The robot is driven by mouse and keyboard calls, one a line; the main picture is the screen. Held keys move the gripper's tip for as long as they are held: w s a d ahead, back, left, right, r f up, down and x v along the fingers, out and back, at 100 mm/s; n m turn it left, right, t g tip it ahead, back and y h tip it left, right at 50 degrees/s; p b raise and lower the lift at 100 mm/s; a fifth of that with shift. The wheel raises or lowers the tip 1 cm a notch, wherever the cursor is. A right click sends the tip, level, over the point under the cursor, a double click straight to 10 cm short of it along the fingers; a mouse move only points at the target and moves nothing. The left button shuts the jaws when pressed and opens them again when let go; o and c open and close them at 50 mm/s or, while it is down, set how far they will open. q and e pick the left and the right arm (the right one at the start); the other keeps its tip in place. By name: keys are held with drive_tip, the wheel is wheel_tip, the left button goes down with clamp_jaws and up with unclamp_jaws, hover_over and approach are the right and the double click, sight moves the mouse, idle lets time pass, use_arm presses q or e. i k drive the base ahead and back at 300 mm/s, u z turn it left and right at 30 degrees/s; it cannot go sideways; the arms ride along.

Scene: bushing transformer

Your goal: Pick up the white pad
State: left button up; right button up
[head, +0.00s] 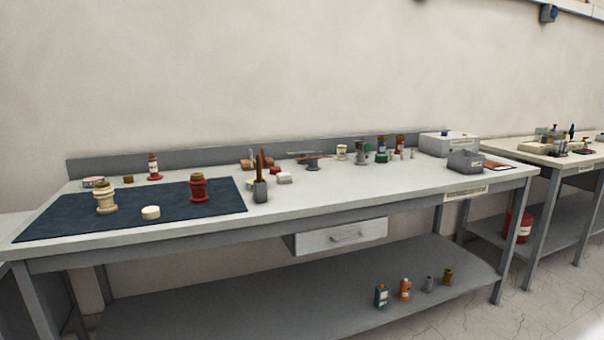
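A small round white pad (151,212) lies flat on the dark blue mat (130,226) at the left end of the grey workbench. It sits between a cream ribbed bushing (105,198) on its left and a dark red ribbed bushing (198,188) on its right, apart from both. Nothing covers the pad. Neither of my grippers shows in the head view.
The workbench (330,199) has a drawer (341,236) and a lower shelf with several small bottles. A grey cup with tools (260,190) stands right of the mat. Jars, a grey box (448,142) and an open bin (466,161) stand farther right. The front middle of the bench is clear.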

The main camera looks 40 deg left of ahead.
sight(282, 179)
drive_tip(key=u, duration=0.5)
drive_tip(key=i, duration=1.3)
drive_tip(key=u, duration=1.1)
